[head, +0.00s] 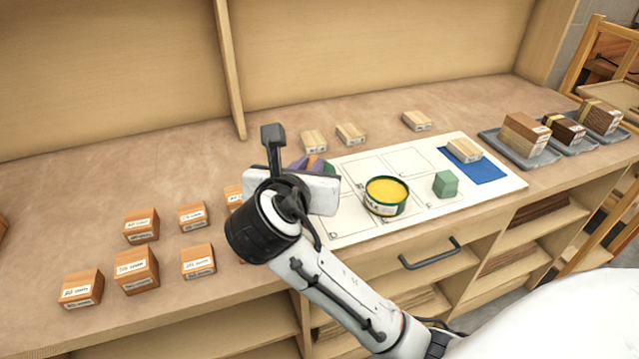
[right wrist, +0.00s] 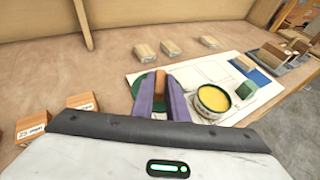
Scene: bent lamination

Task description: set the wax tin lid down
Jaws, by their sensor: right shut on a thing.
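The wax tin (head: 386,193) stands open on the white board, green-sided with yellow wax inside; it also shows in the right wrist view (right wrist: 213,99). The green lid (right wrist: 138,86) lies behind and between the purple fingers of my right gripper (right wrist: 162,100), to the left of the tin. The fingers are shut on an orange-brown piece that looks like the lid's knob. In the head view my right gripper (head: 310,164) is mostly hidden by my wrist, with a bit of green beside it. I cannot tell whether the lid touches the surface. My left gripper is out of view.
The white board (head: 345,232) has marked cells, a green block (head: 445,184) and a blue patch (head: 489,172) bearing a pale wood block. Several labelled wood blocks (head: 136,270) stand at the left. Pale blocks (head: 350,133) lie behind; grey trays (head: 530,157) sit at the right.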

